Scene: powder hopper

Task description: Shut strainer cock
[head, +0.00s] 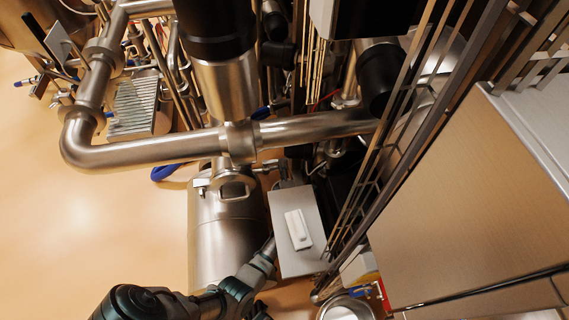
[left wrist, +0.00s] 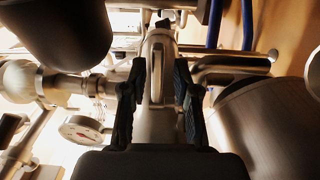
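My left gripper (left wrist: 159,80) shows in the left wrist view as two dark fingers standing apart. A shiny metal piece with a rounded upper end (left wrist: 160,55) stands between and beyond the fingers. It looks like a lever or handle, but I cannot tell for sure that it is the strainer cock. I see no clear grip on it. In the head view my left arm comes in from the bottom left, and its far end passes behind a grey panel with a white block, so the fingers are hidden there. My right gripper is in neither view.
The grey panel (head: 283,254) stands beside a steel vessel (head: 222,235) in the head view. A thick steel pipe (head: 150,151) crosses above. In the left wrist view a round gauge (left wrist: 85,131) is left of the fingers and a large cylinder (left wrist: 268,125) right. Open floor (head: 80,220) lies left.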

